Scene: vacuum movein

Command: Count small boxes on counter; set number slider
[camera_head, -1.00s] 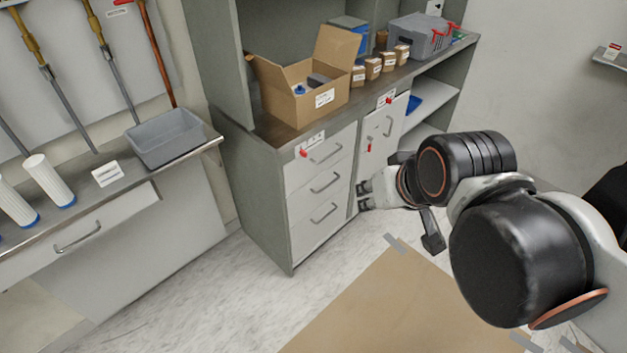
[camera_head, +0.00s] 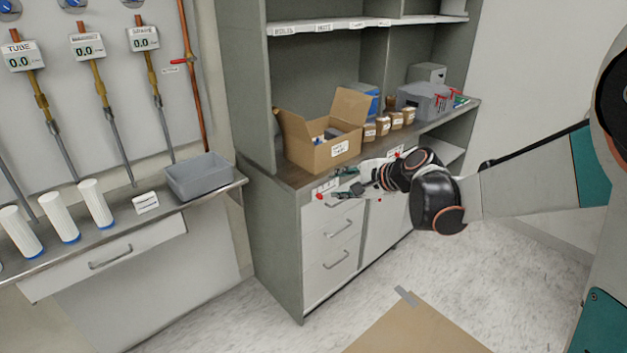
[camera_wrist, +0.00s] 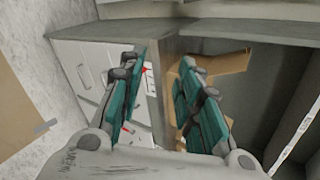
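Several small brown boxes (camera_head: 383,126) with white labels stand in a row on the counter (camera_head: 290,183), right of an open cardboard box (camera_head: 322,153). A slider with a red knob (camera_head: 320,195) sits on the cabinet front at the left, just under the counter edge. A second red-knobbed slider (camera_head: 396,155) is farther right, partly behind my arm. My gripper (camera_head: 338,184) is just in front of the counter edge, near the left slider. In the wrist view my gripper (camera_wrist: 165,62) has its fingers apart with nothing between them; a red knob (camera_wrist: 146,70) shows beyond them.
A grey crate (camera_head: 427,103) and a blue container (camera_head: 368,97) stand farther back on the counter. White drawers (camera_head: 331,225) lie below. At the left, another bench holds a grey bin (camera_head: 200,178) and white cylinders (camera_head: 58,222).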

